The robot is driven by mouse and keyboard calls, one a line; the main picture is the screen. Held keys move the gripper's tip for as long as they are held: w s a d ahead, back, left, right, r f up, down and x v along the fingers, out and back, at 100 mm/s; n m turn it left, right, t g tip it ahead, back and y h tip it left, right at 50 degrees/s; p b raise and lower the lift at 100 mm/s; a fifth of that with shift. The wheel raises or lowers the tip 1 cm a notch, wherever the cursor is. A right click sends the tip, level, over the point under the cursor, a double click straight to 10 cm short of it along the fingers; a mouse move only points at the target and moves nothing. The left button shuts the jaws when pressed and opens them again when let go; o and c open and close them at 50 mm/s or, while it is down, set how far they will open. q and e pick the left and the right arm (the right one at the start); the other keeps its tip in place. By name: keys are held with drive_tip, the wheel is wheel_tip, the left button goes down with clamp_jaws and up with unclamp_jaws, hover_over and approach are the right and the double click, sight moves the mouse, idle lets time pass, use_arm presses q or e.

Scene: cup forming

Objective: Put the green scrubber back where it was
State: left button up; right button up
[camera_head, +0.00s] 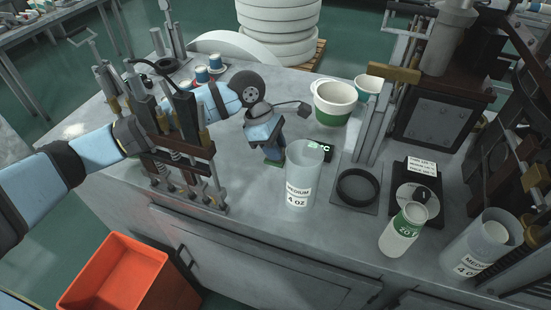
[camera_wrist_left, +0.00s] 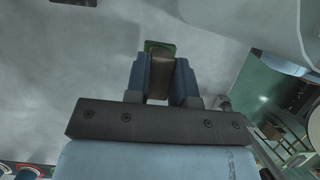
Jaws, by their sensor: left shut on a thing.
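My left arm reaches in from the left, passing behind a rack of upright tools. My left gripper (camera_head: 272,152) points down at the counter and is shut on the green scrubber (camera_head: 276,163). Only a small green edge of the scrubber shows below the fingertips. In the left wrist view the scrubber (camera_wrist_left: 160,46) shows as a green edge past the fingertips of my left gripper (camera_wrist_left: 160,66), with a brownish part between the fingers. The scrubber is at or just above the counter; I cannot tell if it touches. My right gripper is not in view.
A clear cup marked MEDIUM 4 OZ (camera_head: 300,175) stands just right of the gripper. The tool rack (camera_head: 180,150) stands to the left. A white and green tub (camera_head: 334,105) is behind right. The grey counter (camera_head: 250,190) is bare in front. An orange bin (camera_head: 120,270) is below.

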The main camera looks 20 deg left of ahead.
sight(276, 162)
use_arm(q)
wheel_tip(276, 162, down, 5)
drive_tip(key=shift+r+p, duration=0.2)
drive_tip(key=shift+p, duration=0.1)
drive_tip(key=shift+f, duration=0.35)
drive_tip(key=o, duration=0.8)
